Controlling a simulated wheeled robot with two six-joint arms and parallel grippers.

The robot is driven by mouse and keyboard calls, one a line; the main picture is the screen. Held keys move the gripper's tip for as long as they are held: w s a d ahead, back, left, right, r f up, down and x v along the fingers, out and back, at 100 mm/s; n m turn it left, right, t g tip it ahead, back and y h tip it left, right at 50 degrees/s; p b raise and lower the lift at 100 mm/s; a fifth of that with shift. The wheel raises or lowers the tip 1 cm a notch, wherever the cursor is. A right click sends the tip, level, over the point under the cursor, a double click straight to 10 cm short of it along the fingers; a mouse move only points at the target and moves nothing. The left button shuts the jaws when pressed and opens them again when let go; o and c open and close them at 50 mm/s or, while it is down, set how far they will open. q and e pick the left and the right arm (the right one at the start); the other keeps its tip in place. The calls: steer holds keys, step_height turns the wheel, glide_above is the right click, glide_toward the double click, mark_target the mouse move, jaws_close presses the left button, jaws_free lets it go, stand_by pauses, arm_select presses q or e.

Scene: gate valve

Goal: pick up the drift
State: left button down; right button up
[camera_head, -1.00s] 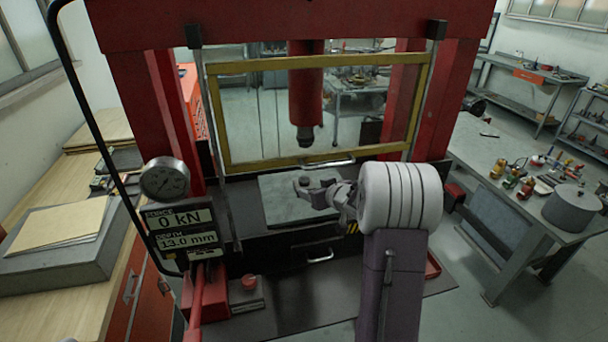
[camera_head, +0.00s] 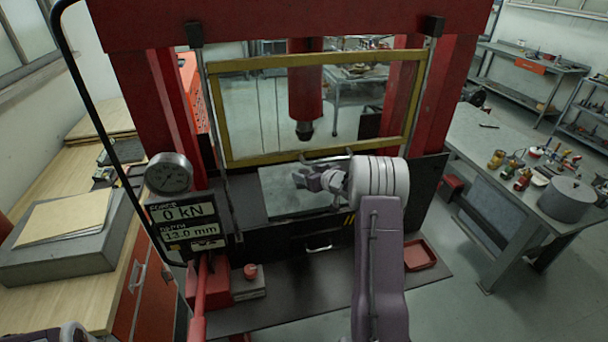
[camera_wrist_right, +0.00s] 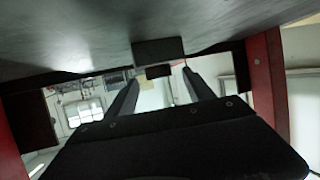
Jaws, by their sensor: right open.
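My right gripper (camera_head: 300,179) reaches in over the grey plate (camera_head: 285,202) on the press bed, below the ram (camera_head: 304,100). In the right wrist view its two dark fingers (camera_wrist_right: 160,88) are apart, with a visible gap between them. A dark block (camera_wrist_right: 158,49) and a smaller dark piece (camera_wrist_right: 158,72) show ahead of the gap, by the edge of a grey surface. I cannot tell whether either is the drift. The drift is not clearly visible in the head view, where my gripper and wrist cover part of the plate. My left gripper is out of view.
A yellow-framed clear guard (camera_head: 240,158) stands around the ram. A gauge (camera_head: 168,174) and a display (camera_head: 183,222) reading 0 kN and 13.0 mm are at left. A red tray (camera_head: 420,254) lies at lower right. A bench (camera_head: 480,150) with tools is further right.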

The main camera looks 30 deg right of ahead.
steer(key=shift+w+f, duration=0.2)
steer(key=shift+w, duration=0.15)
steer(key=shift+s+r, duration=0.1)
steer(key=shift+s, duration=0.1)
jaws_close()
steer(key=shift+w, duration=0.15)
